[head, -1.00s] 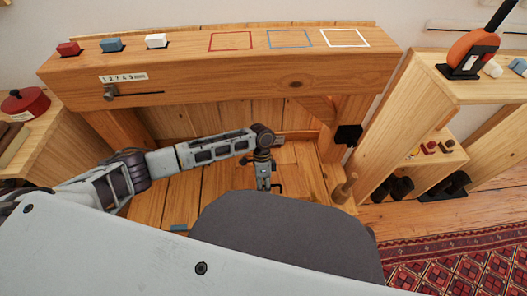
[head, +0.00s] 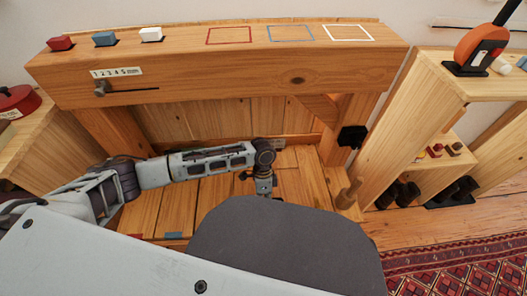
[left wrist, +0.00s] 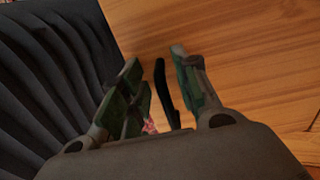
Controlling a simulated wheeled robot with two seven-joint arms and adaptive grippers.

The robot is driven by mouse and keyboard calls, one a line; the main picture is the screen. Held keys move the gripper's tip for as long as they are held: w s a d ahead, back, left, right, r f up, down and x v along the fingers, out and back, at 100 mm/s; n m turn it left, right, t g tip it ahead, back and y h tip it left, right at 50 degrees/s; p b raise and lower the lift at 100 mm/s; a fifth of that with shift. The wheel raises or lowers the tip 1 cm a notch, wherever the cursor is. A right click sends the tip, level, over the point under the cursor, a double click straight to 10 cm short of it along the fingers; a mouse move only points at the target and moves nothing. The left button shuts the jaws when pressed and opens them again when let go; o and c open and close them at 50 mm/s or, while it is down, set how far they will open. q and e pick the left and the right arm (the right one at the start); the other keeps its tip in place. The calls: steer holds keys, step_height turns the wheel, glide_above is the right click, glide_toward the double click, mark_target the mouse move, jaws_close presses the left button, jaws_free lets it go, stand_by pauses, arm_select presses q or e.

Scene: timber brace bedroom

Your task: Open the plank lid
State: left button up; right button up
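The plank lid (head: 208,205) is a run of light wooden planks low inside the timber frame, and it looks closed. My left gripper (head: 264,186) points down over the planks; its lower end is hidden behind a dark grey rounded part of mine. In the left wrist view its two green-padded fingers (left wrist: 158,68) are apart. A slim black bar (left wrist: 165,92), which looks like a handle, shows between them, closer to the right finger; I cannot tell whether they touch. A wooden surface (left wrist: 235,45) lies beyond. My right gripper is not in view.
A thick beam (head: 215,80) spans above the planks, with red, blue and white blocks (head: 105,39) on top. A wooden peg (head: 347,193) and a shelf (head: 425,110) stand at right. A patterned rug (head: 455,260) lies at lower right.

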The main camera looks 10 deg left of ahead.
arm_select(q)
steer(key=shift+s+d+f+t+b, duration=0.1)
steer(key=shift+s+f+t+b, duration=0.2)
steer(key=shift+f+b, duration=0.6)
steer(key=shift+s+f+t+y+b, duration=0.3)
steer(key=shift+f+t+b, duration=0.35)
steer(key=shift+b, duration=1.4)
step_height(320, 180, up, 33)
steer(key=w+p, duration=0.2)
steer(key=p, duration=2.3)
steer(key=shift+w+a+p, duration=0.3)
steer(key=shift+c, duration=0.5)
